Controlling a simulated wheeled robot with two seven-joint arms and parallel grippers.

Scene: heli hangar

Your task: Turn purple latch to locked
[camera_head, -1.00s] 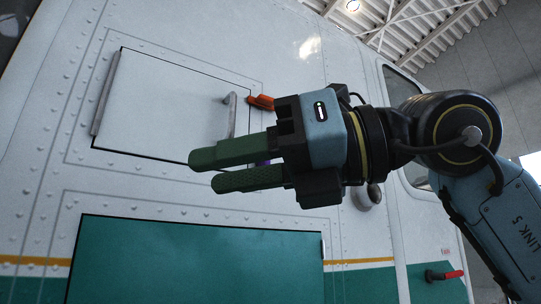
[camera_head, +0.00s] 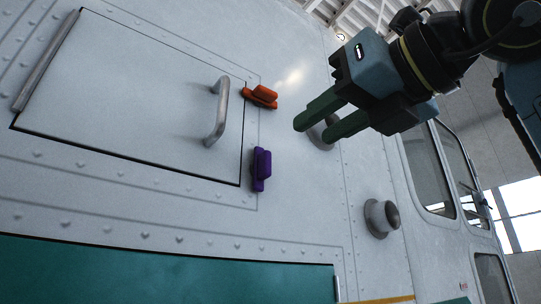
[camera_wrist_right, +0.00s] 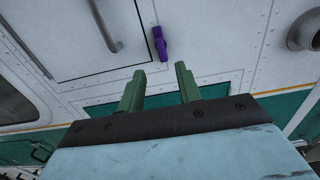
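The purple latch (camera_head: 261,169) sits on the white helicopter wall, just right of the lower right corner of a closed hatch panel (camera_head: 130,95). It stands roughly upright, its long side along the hatch edge. It also shows in the right wrist view (camera_wrist_right: 160,43), beyond my fingertips. My right gripper (camera_head: 312,123) is up and to the right of the purple latch, apart from it. Its green fingers are parted with nothing between them; they show also in the right wrist view (camera_wrist_right: 160,72). My left gripper is in no view.
An orange-red latch (camera_head: 260,97) sits above the purple one at the hatch edge. A grey handle (camera_head: 218,112) sticks out from the hatch. A round metal fitting (camera_head: 381,217) protrudes at lower right. A teal panel (camera_head: 170,270) lies below.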

